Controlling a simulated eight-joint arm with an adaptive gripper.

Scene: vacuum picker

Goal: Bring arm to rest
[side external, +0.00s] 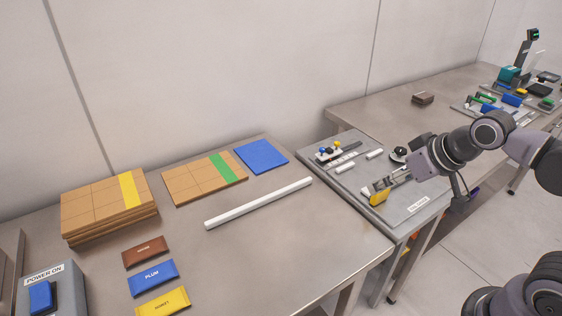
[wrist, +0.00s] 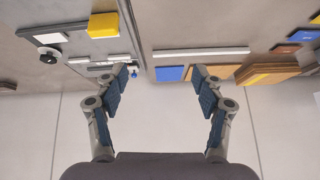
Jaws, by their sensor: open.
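My gripper (side external: 384,184) is over the grey tray station (side external: 405,208) at the right of the near bench in the side view. In the wrist view my gripper (wrist: 158,82) is open, with its two dark-blue-padded fingers wide apart and nothing between them. A yellow block (side external: 379,198) appears just below the fingers in the side view. In the wrist view the yellow block (wrist: 104,25) lies beyond the fingers, apart from them. My arm reaches in from the right, bent above the station.
A white bar (side external: 258,203) lies on the near bench beside a blue plate (side external: 261,156) and tan boards (side external: 110,205). Labelled blocks (side external: 153,277) and a blue power switch (side external: 41,297) are front left. A brown block (side external: 422,98) stands on the far bench.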

